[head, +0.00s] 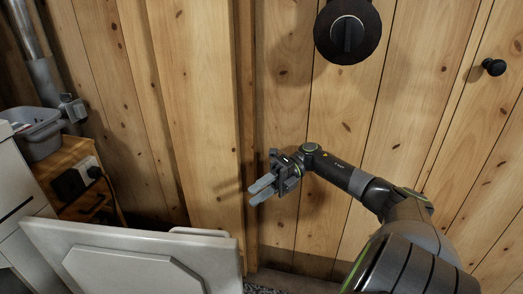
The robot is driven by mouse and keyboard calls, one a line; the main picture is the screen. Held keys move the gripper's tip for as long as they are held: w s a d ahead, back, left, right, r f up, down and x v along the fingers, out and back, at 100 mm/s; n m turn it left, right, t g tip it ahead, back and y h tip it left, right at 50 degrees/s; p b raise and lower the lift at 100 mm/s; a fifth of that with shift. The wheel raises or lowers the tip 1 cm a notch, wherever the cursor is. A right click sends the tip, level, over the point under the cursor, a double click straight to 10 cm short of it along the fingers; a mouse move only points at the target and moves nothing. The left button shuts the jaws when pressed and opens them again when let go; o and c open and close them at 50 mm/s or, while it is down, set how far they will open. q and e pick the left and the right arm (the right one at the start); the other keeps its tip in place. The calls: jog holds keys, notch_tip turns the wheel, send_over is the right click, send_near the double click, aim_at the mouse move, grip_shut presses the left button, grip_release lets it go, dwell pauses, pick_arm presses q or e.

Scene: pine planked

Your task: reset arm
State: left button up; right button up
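My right gripper (255,192) is near the middle of the head view, at the end of my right arm, which comes in from the lower right. Its light grey fingers point left and slightly down, in front of the pine plank wall. Nothing shows between the fingers. They look close together, and I cannot tell whether they are open or shut. My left gripper and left arm are not in view.
A round dark knob (347,31) and a small black knob (494,67) are on the plank wall (300,110). A white panel (140,250) stands at lower left. A grey bin (38,132) sits on a wooden cabinet (62,160) beside a metal pipe (42,78).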

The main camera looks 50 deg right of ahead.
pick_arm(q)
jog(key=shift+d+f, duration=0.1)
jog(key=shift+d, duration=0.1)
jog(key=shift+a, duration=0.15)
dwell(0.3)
